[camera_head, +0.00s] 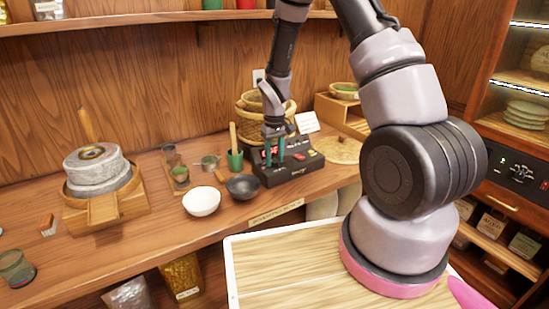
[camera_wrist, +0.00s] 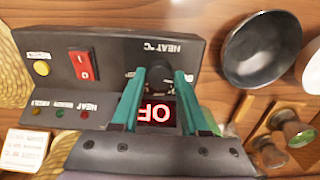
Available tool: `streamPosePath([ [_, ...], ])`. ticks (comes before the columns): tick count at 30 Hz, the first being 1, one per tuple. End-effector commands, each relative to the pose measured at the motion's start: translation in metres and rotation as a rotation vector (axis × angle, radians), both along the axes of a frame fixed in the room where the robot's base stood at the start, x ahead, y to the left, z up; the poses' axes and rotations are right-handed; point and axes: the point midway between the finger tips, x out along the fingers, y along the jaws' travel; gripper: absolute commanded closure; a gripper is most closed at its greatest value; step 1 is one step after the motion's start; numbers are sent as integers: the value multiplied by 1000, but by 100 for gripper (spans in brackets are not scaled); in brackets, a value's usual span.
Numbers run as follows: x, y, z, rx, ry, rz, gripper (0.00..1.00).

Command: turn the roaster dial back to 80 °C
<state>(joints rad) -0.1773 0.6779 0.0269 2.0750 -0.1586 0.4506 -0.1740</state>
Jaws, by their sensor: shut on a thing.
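The roaster's dark control box (camera_head: 290,172) stands on the wooden counter, and its panel (camera_wrist: 110,68) appears upside down in the wrist view. The dark dial (camera_wrist: 158,72) sits by the "HEAT °C" label, mostly hidden between my gripper's teal fingers. My gripper (camera_wrist: 158,84) is shut on the dial; in the head view it points down at the panel (camera_head: 274,158). A red-lit display (camera_wrist: 158,113) shows between the fingers with its characters partly covered, so I cannot read it fully. The dial's pointer is not visible.
A red rocker switch (camera_wrist: 83,65) and yellow button (camera_wrist: 41,68) share the panel. A dark bowl (camera_head: 242,187), a white bowl (camera_head: 201,201) and a green cup (camera_head: 235,160) stand left of the box. Wicker baskets (camera_head: 250,104) stand behind it. A stone mill (camera_head: 97,170) is farther left.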

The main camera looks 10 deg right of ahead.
Motion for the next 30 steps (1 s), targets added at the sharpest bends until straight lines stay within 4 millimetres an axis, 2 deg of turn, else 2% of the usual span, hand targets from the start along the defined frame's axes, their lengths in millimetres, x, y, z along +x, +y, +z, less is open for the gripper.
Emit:
streamPosePath([
  [17, 1, 0, 0, 1, -2, 32, 100],
  [18, 1, 0, 0, 1, -2, 32, 44],
  [30, 1, 0, 6, 1, -3, 31, 43],
])
